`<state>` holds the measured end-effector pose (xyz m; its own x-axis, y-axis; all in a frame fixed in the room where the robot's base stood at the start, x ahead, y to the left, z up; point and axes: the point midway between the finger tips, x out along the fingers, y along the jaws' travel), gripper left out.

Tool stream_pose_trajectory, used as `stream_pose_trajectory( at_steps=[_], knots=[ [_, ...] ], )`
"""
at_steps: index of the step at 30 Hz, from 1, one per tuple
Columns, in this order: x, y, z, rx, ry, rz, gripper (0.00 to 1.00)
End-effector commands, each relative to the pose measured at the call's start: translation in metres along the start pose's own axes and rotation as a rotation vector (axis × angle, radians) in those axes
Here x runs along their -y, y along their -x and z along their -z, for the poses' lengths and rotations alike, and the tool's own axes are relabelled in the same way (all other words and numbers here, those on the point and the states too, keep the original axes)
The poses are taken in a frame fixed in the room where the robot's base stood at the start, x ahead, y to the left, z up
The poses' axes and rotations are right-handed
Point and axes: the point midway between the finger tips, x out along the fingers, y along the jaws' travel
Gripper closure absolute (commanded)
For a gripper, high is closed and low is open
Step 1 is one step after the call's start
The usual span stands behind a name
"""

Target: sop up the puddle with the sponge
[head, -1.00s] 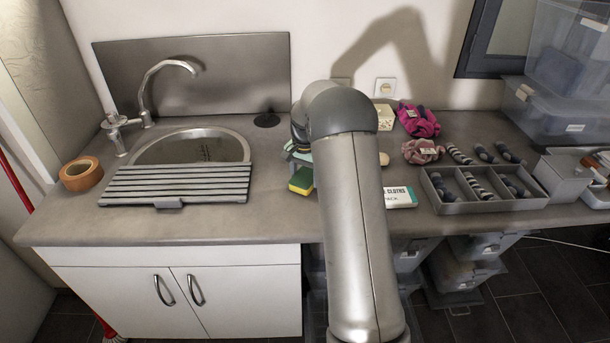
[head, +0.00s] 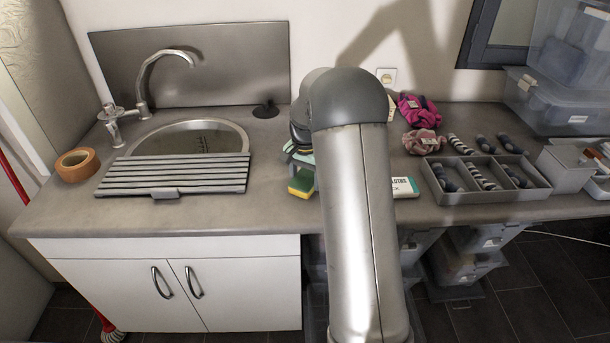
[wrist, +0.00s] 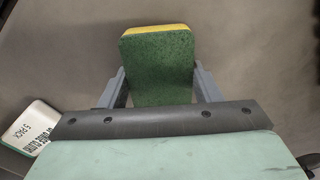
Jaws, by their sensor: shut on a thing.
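The sponge (head: 301,187) is a block with a green scouring face and a yellow side. My gripper (wrist: 162,85) is shut on it, with one grey finger on each side. In the head view the sponge is over the counter, right of the drying rack; my arm hides part of the gripper. In the wrist view the sponge (wrist: 158,62) sticks out beyond the fingers, green face to the camera. I cannot tell whether it touches the counter. I cannot make out a puddle in either view; my arm hides part of the counter.
A slatted rack (head: 172,176) lies across the sink's (head: 205,135) front. A cloths pack (head: 404,187), scrunchies (head: 421,143) and a divided tray (head: 484,190) stand on the right. Orange tape (head: 77,165) lies far left.

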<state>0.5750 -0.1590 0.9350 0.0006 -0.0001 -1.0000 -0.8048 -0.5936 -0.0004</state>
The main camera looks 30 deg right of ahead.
Motion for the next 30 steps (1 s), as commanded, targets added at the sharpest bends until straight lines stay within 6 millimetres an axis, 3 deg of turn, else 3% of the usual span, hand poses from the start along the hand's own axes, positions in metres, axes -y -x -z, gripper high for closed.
stream_pose_trajectory(
  at_steps=[13,30],
  knots=[
    [-0.003,0.000,0.001,0.001,-0.002,-0.001,0.60],
    [-0.024,0.001,0.039,0.001,-0.001,-0.001,0.60]
  ],
)
